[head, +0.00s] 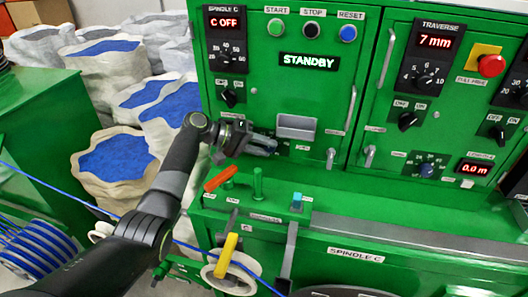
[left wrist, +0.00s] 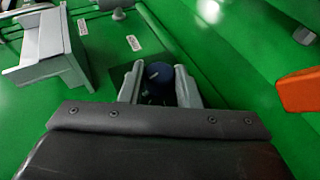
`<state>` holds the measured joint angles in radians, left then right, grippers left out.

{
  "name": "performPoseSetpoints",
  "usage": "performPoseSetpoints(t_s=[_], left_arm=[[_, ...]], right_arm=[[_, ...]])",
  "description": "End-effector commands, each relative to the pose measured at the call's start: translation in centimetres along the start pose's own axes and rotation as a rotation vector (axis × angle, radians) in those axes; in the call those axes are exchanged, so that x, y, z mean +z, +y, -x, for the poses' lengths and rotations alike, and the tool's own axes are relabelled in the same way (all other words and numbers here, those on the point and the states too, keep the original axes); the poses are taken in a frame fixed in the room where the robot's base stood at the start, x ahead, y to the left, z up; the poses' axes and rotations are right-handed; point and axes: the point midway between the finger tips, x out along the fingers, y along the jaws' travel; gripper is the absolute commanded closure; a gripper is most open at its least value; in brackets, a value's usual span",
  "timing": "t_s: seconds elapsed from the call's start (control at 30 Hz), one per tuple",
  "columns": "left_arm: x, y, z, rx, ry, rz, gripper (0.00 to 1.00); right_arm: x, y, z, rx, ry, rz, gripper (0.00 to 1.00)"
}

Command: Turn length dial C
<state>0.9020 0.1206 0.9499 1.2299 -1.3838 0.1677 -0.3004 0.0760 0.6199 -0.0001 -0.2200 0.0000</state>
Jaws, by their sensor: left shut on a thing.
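Between the fingertips of my left gripper (head: 268,147) is a blue dial (left wrist: 158,72) with a pale pointer mark, on the green panel; I take it as length dial C. The left wrist view shows the fingers (left wrist: 159,84) on either side of it, shut on it. In the head view the gripper hides the dial and most of its scale. The SPINDLE C display (head: 224,22) reads C OFF. My right gripper is not in view.
A grey tray (head: 296,127) juts from the panel just right of my left gripper. Below it are an orange lever (head: 221,179) and a green post (head: 258,183). Another blue dial (head: 427,170) sits far right under the TRAVERSE panel. Sacks (head: 112,150) stand left.

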Motion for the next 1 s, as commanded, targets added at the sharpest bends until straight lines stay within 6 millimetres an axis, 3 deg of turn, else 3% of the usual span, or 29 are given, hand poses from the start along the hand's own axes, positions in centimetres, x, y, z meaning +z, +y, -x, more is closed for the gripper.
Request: performPoseSetpoints(t_s=[0.1, 0.47, 0.5, 0.67, 1.0], left_arm=[[0.02, -0.44, -0.06, 0.046, 0.004, 0.016, 0.93], [-0.04, -0.17, 0.07, 0.064, 0.005, 0.023, 0.93], [-0.04, -0.16, 0.07, 0.064, 0.005, 0.023, 0.69], [-0.03, -0.16, 0.06, 0.064, 0.004, 0.023, 0.48], [-0.03, -0.25, 0.35, 0.063, 0.004, 0.022, 0.48]], right_arm=[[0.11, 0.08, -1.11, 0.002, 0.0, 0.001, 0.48], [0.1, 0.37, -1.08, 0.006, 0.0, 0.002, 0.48], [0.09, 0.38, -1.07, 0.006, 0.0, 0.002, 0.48], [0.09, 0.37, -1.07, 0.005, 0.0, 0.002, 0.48], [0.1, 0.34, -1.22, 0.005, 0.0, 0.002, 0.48]])
